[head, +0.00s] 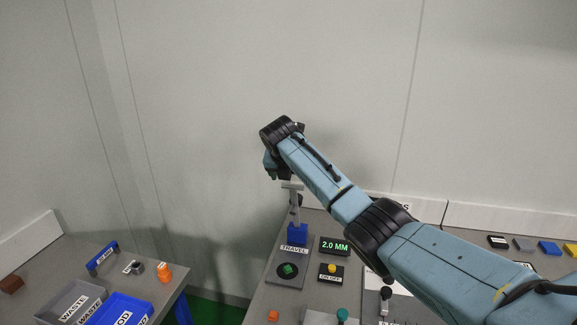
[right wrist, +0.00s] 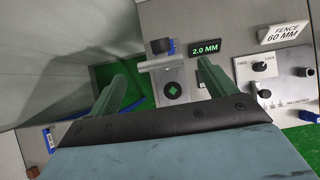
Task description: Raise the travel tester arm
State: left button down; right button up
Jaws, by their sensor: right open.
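The travel tester has a blue block (head: 297,234) labelled TRAVEL. Its pale grey arm (head: 293,199) stands up from the block, with a crosspiece on top. In front, a green piece (head: 288,270) sits on a black disc. My right gripper (head: 271,172) is just above and left of the arm's top, partly hidden behind my wrist. In the right wrist view its fingers are spread and empty, and the pale arm (right wrist: 162,65) shows between the fingertips; whether it lies between them in depth I cannot tell. The green piece (right wrist: 172,90) shows just below it. My left gripper is out of view.
A display (head: 334,246) reading 2.0 MM and a yellow button (head: 332,268) stand right of the tester. Blue and grey trays (head: 122,310) lie on the left table, across a floor gap. The wall is close behind.

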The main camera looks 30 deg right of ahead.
jog(key=v, duration=0.5)
jog(key=shift+d, duration=0.1)
dwell(0.3)
